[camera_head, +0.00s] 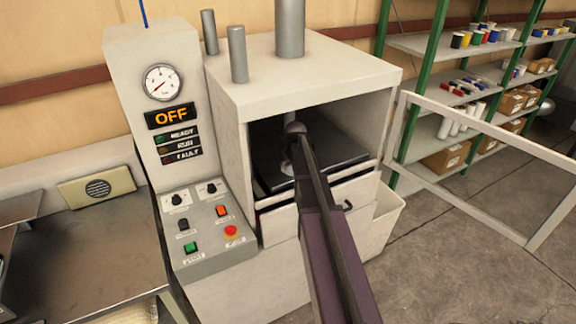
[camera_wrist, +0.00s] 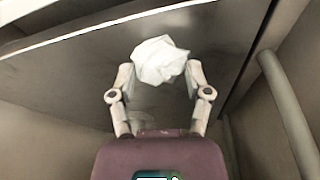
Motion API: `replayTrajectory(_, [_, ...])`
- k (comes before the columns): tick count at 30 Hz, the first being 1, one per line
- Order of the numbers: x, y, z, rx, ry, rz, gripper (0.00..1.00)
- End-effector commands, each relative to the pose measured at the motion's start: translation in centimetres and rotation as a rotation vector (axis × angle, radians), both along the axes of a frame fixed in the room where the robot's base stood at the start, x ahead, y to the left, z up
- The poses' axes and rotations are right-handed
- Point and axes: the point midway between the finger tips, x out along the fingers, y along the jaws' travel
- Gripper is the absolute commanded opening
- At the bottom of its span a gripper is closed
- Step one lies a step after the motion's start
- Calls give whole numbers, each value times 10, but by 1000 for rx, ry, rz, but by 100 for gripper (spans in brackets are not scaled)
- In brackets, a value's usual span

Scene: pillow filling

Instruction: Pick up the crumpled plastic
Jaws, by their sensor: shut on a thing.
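The crumpled plastic (camera_wrist: 158,59) is a white, faceted lump at the top middle of the wrist view. My gripper (camera_wrist: 160,75) has one finger on each side of it and is shut on it. In the head view my arm reaches into the open chamber of the grey machine (camera_head: 330,66). There my arm hides most of the gripper, and I cannot make out the plastic. A dark flat plate (camera_head: 338,158) lies inside the chamber.
The chamber walls and top are close around my arm. A control panel (camera_head: 205,222) with a gauge and an "OFF" display stands at left. A metal table (camera_head: 90,255) is at lower left.

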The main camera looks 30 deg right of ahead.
Motion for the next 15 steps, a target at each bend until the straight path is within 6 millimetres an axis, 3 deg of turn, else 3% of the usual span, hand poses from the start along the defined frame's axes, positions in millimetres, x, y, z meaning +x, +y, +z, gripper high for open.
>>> replayTrajectory(15, [-12,-1,0,1,2,-1,20])
